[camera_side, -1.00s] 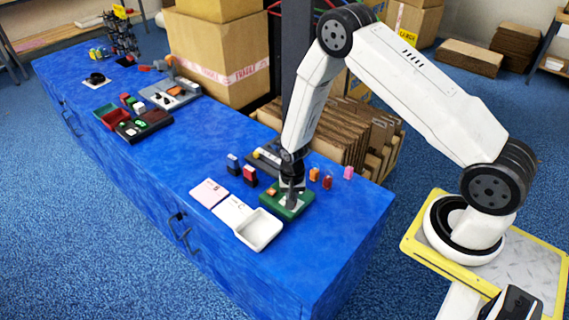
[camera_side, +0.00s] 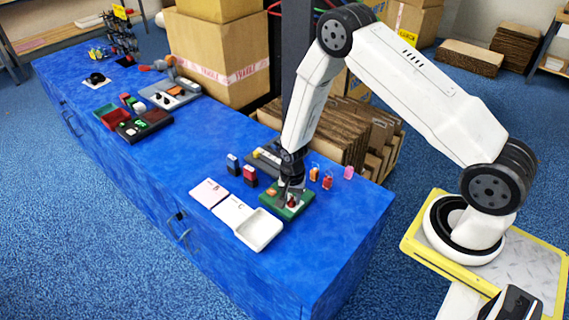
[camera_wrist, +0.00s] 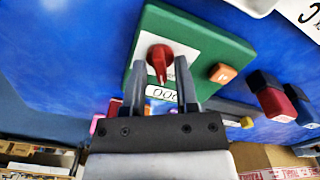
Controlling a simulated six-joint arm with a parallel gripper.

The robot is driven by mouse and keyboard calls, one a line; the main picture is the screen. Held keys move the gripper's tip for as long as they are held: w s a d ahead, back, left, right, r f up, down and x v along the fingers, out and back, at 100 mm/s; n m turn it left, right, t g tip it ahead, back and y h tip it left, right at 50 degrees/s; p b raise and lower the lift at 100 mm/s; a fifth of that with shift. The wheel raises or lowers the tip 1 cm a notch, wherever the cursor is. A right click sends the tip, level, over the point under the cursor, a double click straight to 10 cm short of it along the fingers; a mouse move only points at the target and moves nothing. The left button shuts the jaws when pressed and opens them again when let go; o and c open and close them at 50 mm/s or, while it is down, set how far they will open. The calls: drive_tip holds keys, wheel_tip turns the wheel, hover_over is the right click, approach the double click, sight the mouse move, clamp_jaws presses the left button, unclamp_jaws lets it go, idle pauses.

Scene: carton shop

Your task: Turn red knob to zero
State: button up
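The red knob (camera_wrist: 159,59) sits on a white plate on the green box (camera_wrist: 205,40). Its pointer is directed toward my gripper's palm in the wrist view. In the side view the red knob (camera_side: 292,201) shows low between my fingers, on the green box (camera_side: 304,207). My gripper (camera_wrist: 159,66) is open, with one finger on each side of the knob and gaps between. The side view shows my gripper (camera_side: 290,200) pointing down at the box. Whether the fingertips are level with the knob or above it is hard to tell. A marked label (camera_wrist: 163,94) is partly hidden between the fingers.
An orange block (camera_wrist: 223,74) is on the green box beside the knob. Small red and dark blocks (camera_side: 250,176) stand to the left. The blue table's right front is clear.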

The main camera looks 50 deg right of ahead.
sight(292, 199)
drive_tip(key=shift+o, duration=0.3)
drive_tip(key=shift+w+r, duration=0.1)
drive_tip(key=shift+r, duration=3.8)
drive_tip(key=shift+r+n, duration=0.3)
drive_tip(key=shift+r, duration=0.3)
drive_tip(key=s+a+r+n+t, duration=0.2)
drive_tip(key=s+a+r+n, duration=0.1)
drive_tip(key=s+r+n, duration=0.8)
drive_tip(key=shift+s+r+n+t, duration=0.3)
drive_tip(key=shift+s+r, duration=0.4)
drive_tip(key=shift+r, duration=1.8)
